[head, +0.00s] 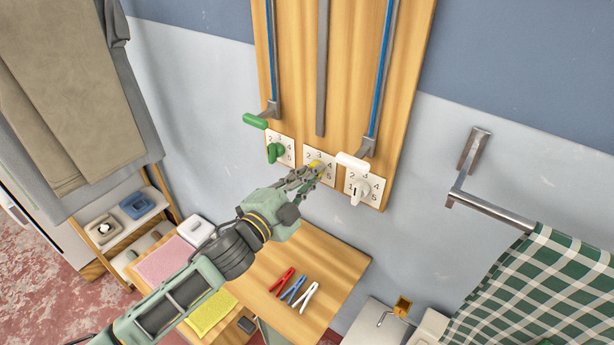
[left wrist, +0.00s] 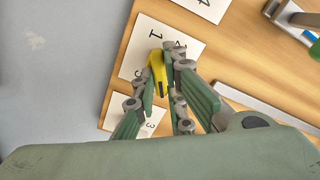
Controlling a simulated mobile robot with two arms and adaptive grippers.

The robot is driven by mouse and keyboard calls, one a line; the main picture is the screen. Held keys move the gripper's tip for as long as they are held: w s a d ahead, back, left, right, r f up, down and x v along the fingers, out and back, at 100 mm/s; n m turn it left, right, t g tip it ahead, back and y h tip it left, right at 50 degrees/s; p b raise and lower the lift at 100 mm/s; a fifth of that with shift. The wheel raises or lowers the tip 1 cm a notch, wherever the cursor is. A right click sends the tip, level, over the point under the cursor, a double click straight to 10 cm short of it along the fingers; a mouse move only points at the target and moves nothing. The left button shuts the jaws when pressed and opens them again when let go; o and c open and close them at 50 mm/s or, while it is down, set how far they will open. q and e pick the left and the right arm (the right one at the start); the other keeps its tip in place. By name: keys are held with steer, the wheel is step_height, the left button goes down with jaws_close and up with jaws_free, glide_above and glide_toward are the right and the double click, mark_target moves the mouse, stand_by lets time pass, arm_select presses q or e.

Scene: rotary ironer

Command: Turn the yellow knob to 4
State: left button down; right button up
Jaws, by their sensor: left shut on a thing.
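The yellow knob (head: 316,163) sits on the middle numbered dial plate (head: 330,159) on the wooden wall board. In the head view the digits 2, 3 and 4 show on that plate, and the gripper covers part of the knob. My left gripper (head: 306,177) reaches up to the plate and is shut on the yellow knob. In the left wrist view the yellow knob (left wrist: 157,73) lies between the fingers of the gripper (left wrist: 166,90), and a 1 shows beside it. I cannot tell exactly which digit the knob points at. My right gripper is not in view.
A green knob (head: 273,152) is on the left plate and a white knob (head: 359,191) on the right plate. A green lever (head: 255,121) and a white lever (head: 351,161) stick out just above. Below is a wooden table with several clothespins (head: 292,288).

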arm_select(q)
steer(key=shift+d+r, duration=0.1)
steer(key=shift+r, duration=0.4)
steer(key=c, duration=1.9)
jaws_free()
steer(key=shift+o, duration=0.5)
steer(key=shift+w+f, duration=0.1)
steer(key=shift+f, duration=0.1)
steer(key=shift+d+f, duration=0.1)
steer(key=shift+d, duration=0.05)
steer(key=v, duration=1.2)
steer(key=shift+f, duration=0.2)
